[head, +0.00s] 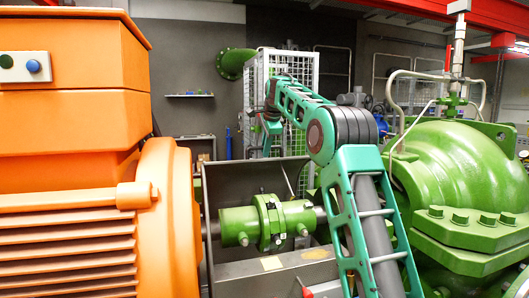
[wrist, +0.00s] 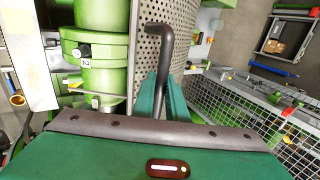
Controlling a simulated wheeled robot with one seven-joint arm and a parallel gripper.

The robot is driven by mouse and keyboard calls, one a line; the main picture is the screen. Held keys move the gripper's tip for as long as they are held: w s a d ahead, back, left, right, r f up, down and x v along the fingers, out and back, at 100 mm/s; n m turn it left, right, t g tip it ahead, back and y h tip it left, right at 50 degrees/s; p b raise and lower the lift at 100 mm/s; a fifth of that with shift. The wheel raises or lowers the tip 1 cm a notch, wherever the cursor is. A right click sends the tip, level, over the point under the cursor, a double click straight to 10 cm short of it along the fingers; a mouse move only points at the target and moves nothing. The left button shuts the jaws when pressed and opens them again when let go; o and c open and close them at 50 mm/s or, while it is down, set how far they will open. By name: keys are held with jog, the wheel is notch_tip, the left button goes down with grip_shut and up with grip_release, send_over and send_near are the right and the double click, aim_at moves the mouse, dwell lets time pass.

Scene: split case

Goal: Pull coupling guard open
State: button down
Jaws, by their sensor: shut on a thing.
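The coupling guard is a grey sheet-metal cover (head: 225,176) behind the green coupling (head: 266,222), which lies exposed between the orange motor and the green pump. In the wrist view the guard is a perforated panel (wrist: 187,22), beside the green coupling (wrist: 90,55). A dark bent handle (wrist: 155,50) runs in front of the panel, down between my teal fingers. My gripper (wrist: 163,95) is shut on this handle. In the head view my gripper (head: 270,122) is small and partly hidden by my arm, above the guard's far side; the handle cannot be made out there.
The orange motor (head: 75,170) fills the left and the green pump (head: 455,175) the right, both close to my arm. A white mesh cage (head: 300,65) stands behind. In the wrist view mesh fencing (wrist: 235,110) lies at right, with a dark tray (wrist: 285,38) beyond.

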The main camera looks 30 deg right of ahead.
jog(key=shift+w+a, duration=0.1)
jog(key=shift+a, duration=0.4)
jog(key=c, duration=1.9)
grip_release()
jog(key=shift+o, duration=0.7)
jog(key=shift+d, duration=0.25)
jog(key=v, duration=1)
jog(key=shift+r, duration=0.3)
jog(key=shift+a, duration=0.15)
jog(key=s+f+n+g, duration=0.1)
jog(key=s+f+n, duration=0.1)
jog(key=s+f, duration=0.5)
jog(key=s+f+n+g, duration=0.1)
jog(key=s+f+n, duration=0.15)
jog(key=s, duration=0.85)
jog(key=s+f+n+g, duration=0.1)
jog(key=s+f+n, duration=0.25)
jog(key=s, duration=0.55)
jog(key=s+a+f+n+g, duration=0.1)
jog(key=s+a+f+n, duration=0.2)
jog(key=s+f, duration=0.7)
jog(key=s+a+f+n+g+y, duration=0.1)
jog(key=s+a+f+n, duration=0.1)
jog(key=s+f, duration=0.9)
jog(key=s+a, duration=0.1)
jog(key=s, duration=0.6)
jog(key=shift+f+n+g, duration=0.2)
jog(key=shift+n+g, duration=0.2)
